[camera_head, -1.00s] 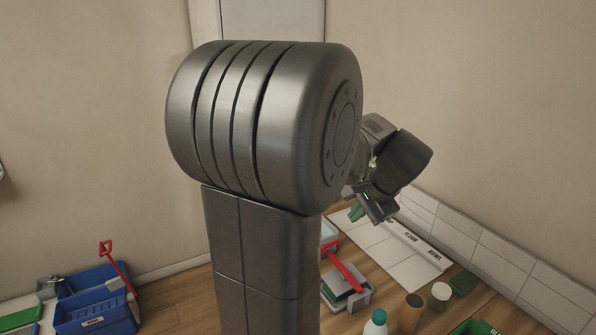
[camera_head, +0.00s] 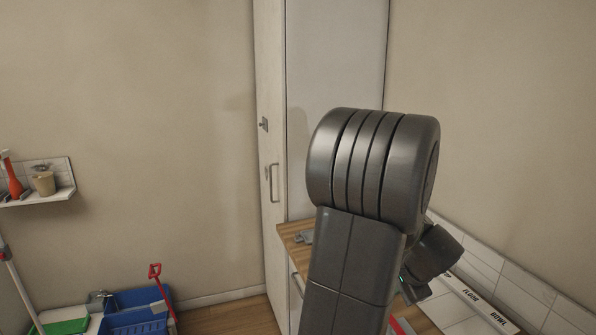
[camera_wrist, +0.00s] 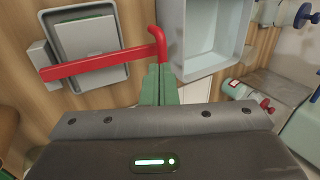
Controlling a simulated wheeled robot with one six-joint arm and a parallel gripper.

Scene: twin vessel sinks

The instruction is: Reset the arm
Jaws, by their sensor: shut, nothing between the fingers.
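My arm fills the middle right of the head view, its thick grey link upright and a rounded joint on top. My gripper (camera_head: 414,289) shows only partly there, low behind the arm, near the counter. In the wrist view its green fingers (camera_wrist: 160,84) are together with nothing between them. They are over or beside the end of a red handle (camera_wrist: 105,63) that lies across a grey tray-like item (camera_wrist: 88,38). I cannot tell whether the fingers touch the handle.
A grey bin (camera_wrist: 239,38) is right of the fingers. A tall cabinet (camera_head: 272,130) stands behind the arm. A wooden counter (camera_head: 293,232) with white tiles (camera_head: 478,270) runs right. A blue caddy (camera_head: 135,312) is lower left, a wall shelf (camera_head: 60,194) left. Open wall lies between.

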